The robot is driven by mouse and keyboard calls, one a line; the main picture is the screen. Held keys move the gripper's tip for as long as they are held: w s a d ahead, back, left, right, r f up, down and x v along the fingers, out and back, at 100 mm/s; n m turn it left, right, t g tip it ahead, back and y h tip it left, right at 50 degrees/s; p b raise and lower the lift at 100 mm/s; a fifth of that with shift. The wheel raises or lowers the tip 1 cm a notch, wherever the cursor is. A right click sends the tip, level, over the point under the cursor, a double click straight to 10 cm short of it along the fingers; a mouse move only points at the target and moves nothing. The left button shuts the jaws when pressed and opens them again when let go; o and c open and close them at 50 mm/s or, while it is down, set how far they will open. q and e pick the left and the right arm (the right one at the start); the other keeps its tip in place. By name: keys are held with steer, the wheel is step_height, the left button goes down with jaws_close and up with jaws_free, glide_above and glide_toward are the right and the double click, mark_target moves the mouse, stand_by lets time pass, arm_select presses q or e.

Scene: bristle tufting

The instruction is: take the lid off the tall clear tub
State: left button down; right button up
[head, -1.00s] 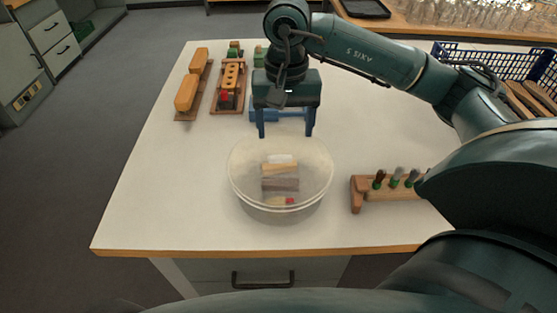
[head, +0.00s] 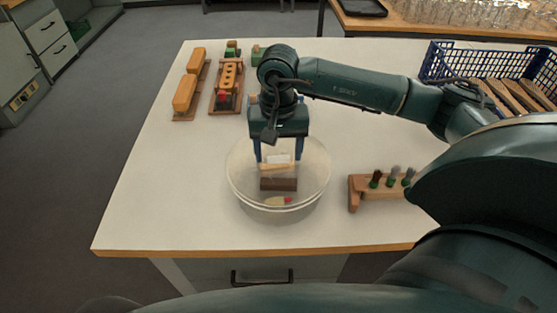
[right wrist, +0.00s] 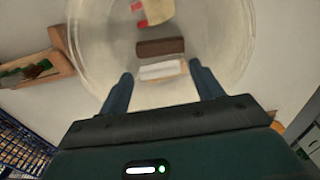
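A round clear tub (head: 240,190) stands near the front middle of the white table, with a pale rim. Inside it show a dark brown block (head: 278,184), a light wooden piece, a white piece and a small red-ended piece. I cannot make out a separate lid edge or tell whether the lid sits on it. My right gripper (head: 279,158) points down over the tub's far half, its fingers apart. In the right wrist view, the white piece (right wrist: 163,70) appears between the open fingertips, with the tub's rim (right wrist: 82,50) around. My left gripper is not in view.
A wooden rack (head: 356,190) with several dark-and-green tools stands right of the tub. A blue crate (head: 440,62) holding wooden pieces is at the back right. Orange blocks (head: 184,93) and a holed wooden fixture (head: 229,75) stand at the back left. The table's left front is clear.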

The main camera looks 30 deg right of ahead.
mark_target(277, 155)
steer(key=c, duration=0.9)
steer(key=shift+r, duration=0.15)
step_height(277, 155, up, 10)
steer(key=shift+f+b, duration=0.2)
steer(key=shift+b, duration=0.1)
